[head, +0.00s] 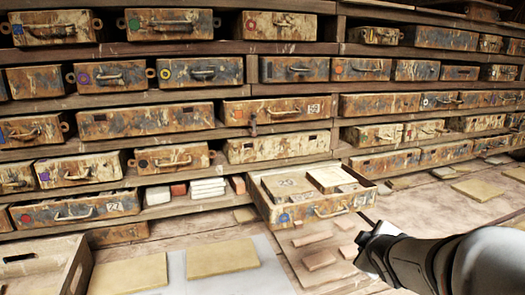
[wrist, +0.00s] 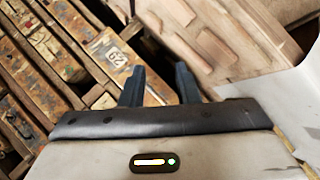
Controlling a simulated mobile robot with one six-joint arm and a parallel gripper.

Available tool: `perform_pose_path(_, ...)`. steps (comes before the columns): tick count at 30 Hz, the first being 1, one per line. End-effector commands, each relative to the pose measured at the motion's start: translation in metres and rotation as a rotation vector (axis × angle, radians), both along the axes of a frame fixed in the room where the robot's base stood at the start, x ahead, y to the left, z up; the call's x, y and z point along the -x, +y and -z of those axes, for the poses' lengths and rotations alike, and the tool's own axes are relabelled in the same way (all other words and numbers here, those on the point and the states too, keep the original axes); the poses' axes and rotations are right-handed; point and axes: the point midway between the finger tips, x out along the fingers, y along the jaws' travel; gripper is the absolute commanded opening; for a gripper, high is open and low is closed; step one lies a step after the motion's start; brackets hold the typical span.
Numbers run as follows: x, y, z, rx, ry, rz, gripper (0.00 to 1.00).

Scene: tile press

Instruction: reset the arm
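My arm (head: 455,260) reaches in from the lower right of the head view. My gripper (head: 367,232) is just right of the front corner of a pulled-out drawer (head: 322,209); I cannot tell whether they touch. In the wrist view my gripper (wrist: 159,70) has its two dark fingers apart, with nothing between them. The open drawer holds several flat tiles or boxes and has a curved handle and a blue round mark on its front.
A rack of rusty drawers (head: 145,119) fills the back. White and reddish blocks (head: 207,189) sit in a gap left of the open drawer. Yellowish tiles (head: 221,257) lie in front, beside a wooden crate (head: 45,265). Brown tiles (head: 319,260) lie below the drawer.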

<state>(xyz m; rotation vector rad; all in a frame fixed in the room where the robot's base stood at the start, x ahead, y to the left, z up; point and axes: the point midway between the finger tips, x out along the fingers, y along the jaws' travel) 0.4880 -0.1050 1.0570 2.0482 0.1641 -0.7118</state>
Motion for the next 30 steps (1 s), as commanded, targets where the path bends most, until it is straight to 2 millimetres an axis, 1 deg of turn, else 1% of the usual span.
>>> perform_pose_path(1, 0.013, 0.006, 0.0, -0.066, 0.042, 0.072, 0.29)
perform_pose_path(5, 0.056, 0.024, 0.013, -0.264, 0.184, 0.286, 0.29)
perform_pose_path(9, 0.108, 0.054, 0.024, -0.462, 0.355, 0.489, 0.29)
perform_pose_path(12, 0.141, 0.076, 0.029, -0.567, 0.467, 0.598, 0.29)
perform_pose_path(15, 0.166, 0.092, 0.031, -0.634, 0.554, 0.67, 0.29)
perform_pose_path(18, 0.18, 0.102, 0.031, -0.669, 0.606, 0.71, 0.29)
perform_pose_path(20, 0.185, 0.104, 0.032, -0.677, 0.622, 0.721, 0.29)
perform_pose_path(30, 0.185, 0.104, 0.032, -0.678, 0.625, 0.725, 0.29)
